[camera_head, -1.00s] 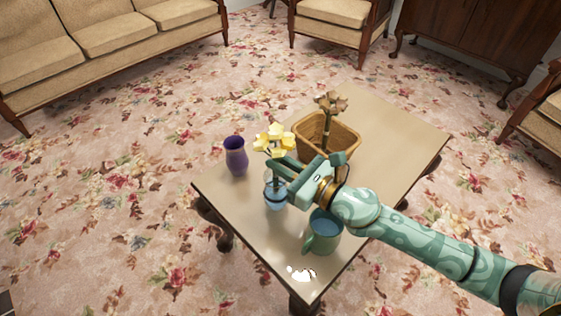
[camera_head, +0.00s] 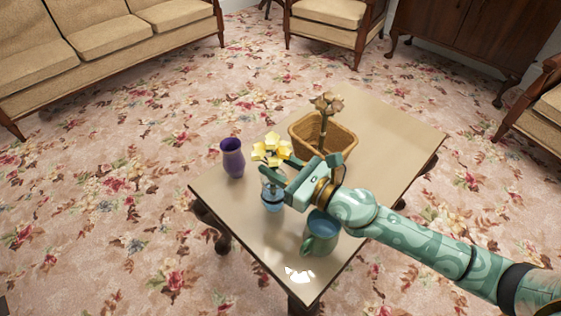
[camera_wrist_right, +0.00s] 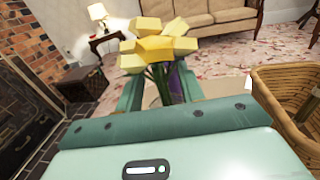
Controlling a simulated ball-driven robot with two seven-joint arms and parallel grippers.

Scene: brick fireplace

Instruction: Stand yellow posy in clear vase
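The yellow posy (camera_head: 271,149) stands upright with its stems in the clear vase (camera_head: 272,203), a small bluish see-through vessel near the table's left edge. My right gripper (camera_head: 268,178) is around the stems just above the vase, its fingers apart. In the right wrist view the posy (camera_wrist_right: 160,46) rises between the two fingers (camera_wrist_right: 162,92), with a gap beside the stems. The stem ends are partly hidden by the gripper in the head view. My left gripper is in neither view.
A purple vase (camera_head: 233,158) stands to the left on the table (camera_head: 385,130). A wicker basket (camera_head: 340,140) with a brown flower is behind the gripper. A teal mug (camera_head: 320,235) sits just below my right arm. The table's far right is clear.

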